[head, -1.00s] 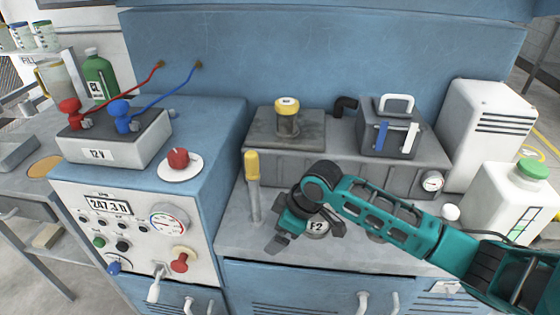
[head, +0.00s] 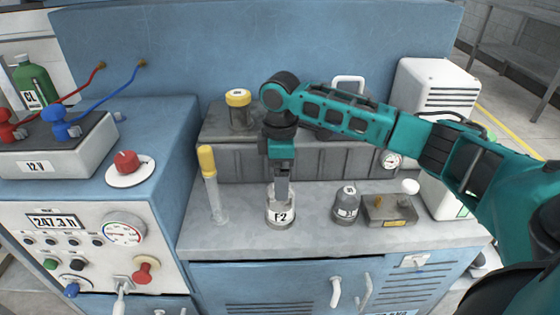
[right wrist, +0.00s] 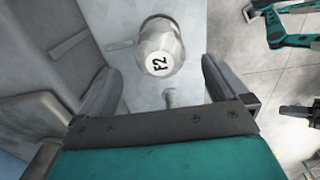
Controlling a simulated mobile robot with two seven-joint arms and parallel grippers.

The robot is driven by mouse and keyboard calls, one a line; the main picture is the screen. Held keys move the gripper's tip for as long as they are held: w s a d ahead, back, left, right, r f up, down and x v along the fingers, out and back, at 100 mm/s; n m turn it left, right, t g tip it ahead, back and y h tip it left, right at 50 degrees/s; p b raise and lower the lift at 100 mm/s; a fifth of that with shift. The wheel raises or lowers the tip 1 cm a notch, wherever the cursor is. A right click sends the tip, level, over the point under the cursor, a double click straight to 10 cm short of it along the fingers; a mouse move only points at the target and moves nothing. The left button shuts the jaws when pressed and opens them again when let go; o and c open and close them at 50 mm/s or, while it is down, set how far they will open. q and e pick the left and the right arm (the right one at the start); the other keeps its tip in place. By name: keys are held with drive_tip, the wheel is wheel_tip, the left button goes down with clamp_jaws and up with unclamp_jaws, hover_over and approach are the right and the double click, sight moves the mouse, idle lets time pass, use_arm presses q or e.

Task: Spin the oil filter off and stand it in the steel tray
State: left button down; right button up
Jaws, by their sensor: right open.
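A pale metal cylinder labelled F2 (head: 281,212), apparently the oil filter, stands upright at the front of the grey bench top. It also shows in the right wrist view (right wrist: 160,48), beyond the fingertips. My right gripper (head: 282,190) points down at the cylinder's top in the head view. In the right wrist view its two fingers (right wrist: 160,85) are spread, with nothing held between them. I cannot tell whether the fingertips touch the cylinder. A dark grey can (head: 346,204) stands to its right. I cannot pick out the steel tray. My left gripper is not identifiable.
A yellow-handled tool (head: 208,178) stands left of the cylinder. A small box with a brass fitting (head: 390,211) lies on the right. A grey block with a yellow-capped post (head: 239,100) is behind. A control panel (head: 90,240) is at left. Bench space between them is narrow.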

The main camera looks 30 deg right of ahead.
wheel_tip(320, 180, down, 6)
drive_tip(key=shift+f+b, duration=0.2)
drive_tip(key=shift+b, duration=0.4)
use_arm(q)
drive_tip(key=shift+w+d+f, duration=0.2)
drive_tip(key=shift+w+d, duration=0.1)
drive_tip(key=shift+d, duration=0.2)
use_arm(e)
drive_tip(key=shift+f, duration=0.8)
drive_tip(key=c, duration=1.3)
drive_tip(key=shift+r+n+p, duration=0.25)
drive_tip(key=shift+n+p, duration=0.65)
drive_tip(key=shift+n, duration=0.2)
drive_tip(key=shift+f+n+p, duration=0.15)
drive_tip(key=shift+n+p, duration=0.35)
drive_tip(key=shift+n, duration=0.6)
use_arm(q)
wheel_tip(320, 180, up, 3)
drive_tip(key=shift+s+a+f, duration=0.1)
drive_tip(key=shift+s, duration=0.05)
use_arm(e)
drive_tip(key=shift+f+n, duration=0.15)
drive_tip(key=shift+n, duration=0.25)
